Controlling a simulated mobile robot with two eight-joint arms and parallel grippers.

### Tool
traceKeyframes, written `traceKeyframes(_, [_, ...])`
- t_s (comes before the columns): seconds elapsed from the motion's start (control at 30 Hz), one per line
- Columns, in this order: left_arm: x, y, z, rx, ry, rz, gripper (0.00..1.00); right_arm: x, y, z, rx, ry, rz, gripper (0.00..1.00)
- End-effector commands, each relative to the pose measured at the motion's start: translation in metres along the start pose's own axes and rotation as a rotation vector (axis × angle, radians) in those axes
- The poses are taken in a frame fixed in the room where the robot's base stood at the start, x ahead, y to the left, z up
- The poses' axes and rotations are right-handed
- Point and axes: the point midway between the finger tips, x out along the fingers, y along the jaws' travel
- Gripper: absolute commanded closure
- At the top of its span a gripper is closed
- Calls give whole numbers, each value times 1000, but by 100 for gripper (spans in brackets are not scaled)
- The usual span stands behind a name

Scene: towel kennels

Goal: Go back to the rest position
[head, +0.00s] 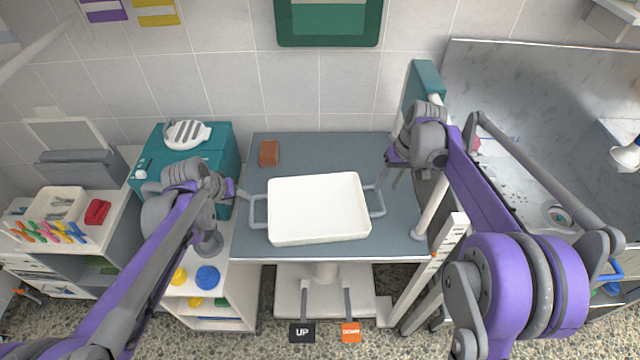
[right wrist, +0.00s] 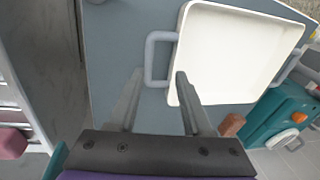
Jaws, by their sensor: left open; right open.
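A white tray (head: 319,208) with a grey handle at each side lies on the blue-grey table top. It looks empty. My left gripper (head: 248,196) is open close to the tray's left handle (head: 258,212); whether it touches the handle is unclear. My right gripper (head: 381,179) is open by the right handle (head: 377,203). In the right wrist view the two fingers (right wrist: 157,80) are apart, with that handle (right wrist: 150,58) just beyond and between their tips. Nothing is held in the right gripper.
A brown block (head: 269,153) lies at the table's back left. A teal box (head: 222,150) and shelf stand left of the table. A white post (head: 432,208) and a metal counter (head: 540,90) are at the right. Pedals marked UP (head: 302,332) and another label are below.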

Motion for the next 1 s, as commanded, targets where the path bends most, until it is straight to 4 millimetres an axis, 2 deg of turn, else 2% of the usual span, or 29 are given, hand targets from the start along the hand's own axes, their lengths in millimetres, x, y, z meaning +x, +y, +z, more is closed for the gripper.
traceKeyframes(0.3, [-2,1,2,1,0,-1,50,-2,-1,2,1,3,2,51])
traceKeyframes(0.47, [-17,6,18,14,-1,-11,50,-17,-9,24,9,33,24,51])
traceKeyframes(0.6, [-42,14,50,37,-3,-31,50,-37,-21,66,26,92,63,51])
traceKeyframes(0.73, [-62,18,83,62,-3,-52,50,-49,-31,111,40,153,98,51])
traceKeyframes(0.87, [-78,20,117,84,-2,-72,50,-52,-38,158,54,217,131,51])
traceKeyframes(1.0, [-90,19,155,110,0,-93,50,-45,-44,208,64,287,161,51])
